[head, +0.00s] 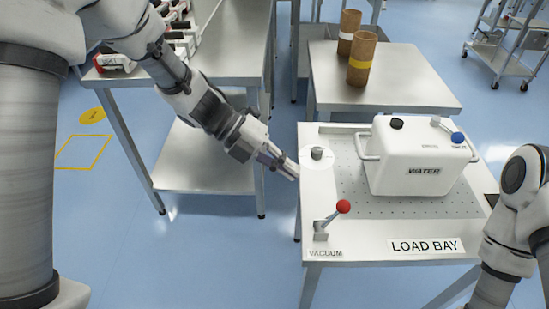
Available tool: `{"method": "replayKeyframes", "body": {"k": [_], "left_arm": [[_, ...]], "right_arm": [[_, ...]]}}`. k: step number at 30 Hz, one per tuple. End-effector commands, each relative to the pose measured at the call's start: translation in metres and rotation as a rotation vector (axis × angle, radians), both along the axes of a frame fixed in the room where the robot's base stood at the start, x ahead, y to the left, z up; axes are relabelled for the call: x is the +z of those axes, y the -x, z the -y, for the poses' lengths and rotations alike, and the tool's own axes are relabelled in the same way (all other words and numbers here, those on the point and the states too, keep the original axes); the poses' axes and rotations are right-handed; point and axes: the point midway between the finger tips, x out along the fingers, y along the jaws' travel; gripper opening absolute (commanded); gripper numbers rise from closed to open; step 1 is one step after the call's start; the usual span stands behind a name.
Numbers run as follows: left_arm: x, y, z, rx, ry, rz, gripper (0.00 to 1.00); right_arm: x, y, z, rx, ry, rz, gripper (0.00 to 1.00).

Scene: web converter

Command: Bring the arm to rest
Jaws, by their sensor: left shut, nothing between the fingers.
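My left arm comes in from the upper left, and my left gripper (289,170) points down to the right. The left gripper is shut and empty, just off the left edge of the load bay table (318,196). My right arm (515,215) shows at the lower right edge, but its gripper is out of the picture.
A white water tank (415,165) stands on the load bay table. A grey knob (317,153) and a red-tipped vacuum lever (343,206) rise near its left edge. Two brown cylinders (361,62) stand on a steel table (400,92) behind. A steel cart (235,55) stands left.

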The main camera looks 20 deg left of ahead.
Motion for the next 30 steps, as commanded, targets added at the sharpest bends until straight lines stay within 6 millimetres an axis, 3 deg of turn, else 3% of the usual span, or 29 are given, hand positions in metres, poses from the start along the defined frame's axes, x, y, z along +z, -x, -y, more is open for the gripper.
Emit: {"method": "replayKeyframes", "body": {"k": [6, 21, 23, 26, 30], "left_arm": [[0.013, 0.001, -0.019, 0.001, 0.001, -0.001, 0.0], [0.01, 0.002, -0.02, 0.0, 0.0, -0.006, 0.0], [0.001, 0.004, -0.02, -0.001, -0.001, -0.03, 0.0], [-0.032, 0.015, -0.018, -0.008, -0.011, -0.111, 0.0], [-0.1, 0.055, -0.005, 0.051, -0.002, -0.341, 0.0]], "right_arm": [[0.003, 0.0, 0.0, 0.002, 0.0, 0.0, 0.39], [0.003, 0.0, 0.0, 0.001, 0.0, 0.0, 0.39], [0.003, 0.0, 0.0, 0.002, 0.0, 0.0, 0.39], [0.005, 0.0, 0.0, 0.002, 0.0, 0.0, 0.39], [0.008, 0.0, 0.0, 0.001, 0.0, 0.0, 0.39]]}}
